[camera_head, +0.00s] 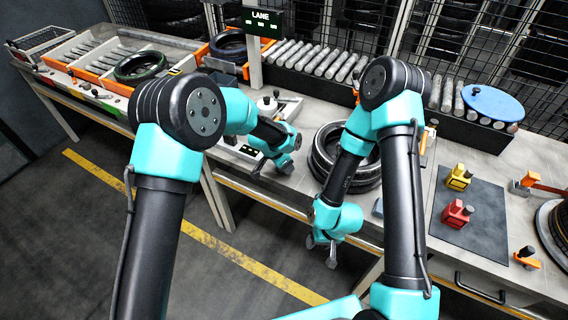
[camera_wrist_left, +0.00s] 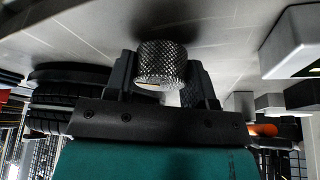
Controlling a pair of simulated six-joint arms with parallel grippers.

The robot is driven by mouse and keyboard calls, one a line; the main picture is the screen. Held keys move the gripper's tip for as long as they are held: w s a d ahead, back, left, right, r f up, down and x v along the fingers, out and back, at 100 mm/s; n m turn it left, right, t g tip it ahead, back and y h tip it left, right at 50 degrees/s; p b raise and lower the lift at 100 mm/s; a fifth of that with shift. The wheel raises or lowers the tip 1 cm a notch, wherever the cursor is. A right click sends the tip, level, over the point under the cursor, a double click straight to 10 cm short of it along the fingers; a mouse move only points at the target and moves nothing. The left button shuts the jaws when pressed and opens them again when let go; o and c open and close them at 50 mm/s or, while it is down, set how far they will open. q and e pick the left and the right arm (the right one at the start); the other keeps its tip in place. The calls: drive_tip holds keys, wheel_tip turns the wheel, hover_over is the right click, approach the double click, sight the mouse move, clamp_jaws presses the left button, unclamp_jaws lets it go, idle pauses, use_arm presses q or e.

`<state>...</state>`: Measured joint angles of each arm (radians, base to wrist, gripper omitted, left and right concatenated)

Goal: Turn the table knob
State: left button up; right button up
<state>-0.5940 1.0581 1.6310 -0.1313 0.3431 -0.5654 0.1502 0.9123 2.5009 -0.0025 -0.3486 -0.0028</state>
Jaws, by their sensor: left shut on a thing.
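The table knob (camera_wrist_left: 162,66) is a short metal cylinder with a knurled side, seen in the left wrist view. My left gripper (camera_wrist_left: 165,85) has its two dark fingers on either side of it and is shut on it. My right gripper (camera_head: 321,252) hangs in front of the table edge, fingers apart and empty.
Black tyres (camera_head: 322,158) lie on the table between my arms. A dark mat (camera_head: 485,222) holds a yellow block (camera_head: 458,178) and a red block (camera_head: 456,213). A roller conveyor (camera_head: 315,60) and the LANE sign (camera_head: 262,22) stand behind. The floor in front is clear.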

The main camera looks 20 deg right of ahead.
use_arm(q)
drive_tip(key=shift+n+t, duration=0.3)
drive_tip(key=shift+n, duration=0.6)
drive_tip(key=o, duration=0.9)
drive_tip(key=v, duration=1.7)
drive_tip(key=shift+s+d+r, duration=0.1)
drive_tip(key=shift+d+r, duration=0.1)
drive_tip(key=shift+r, duration=0.1)
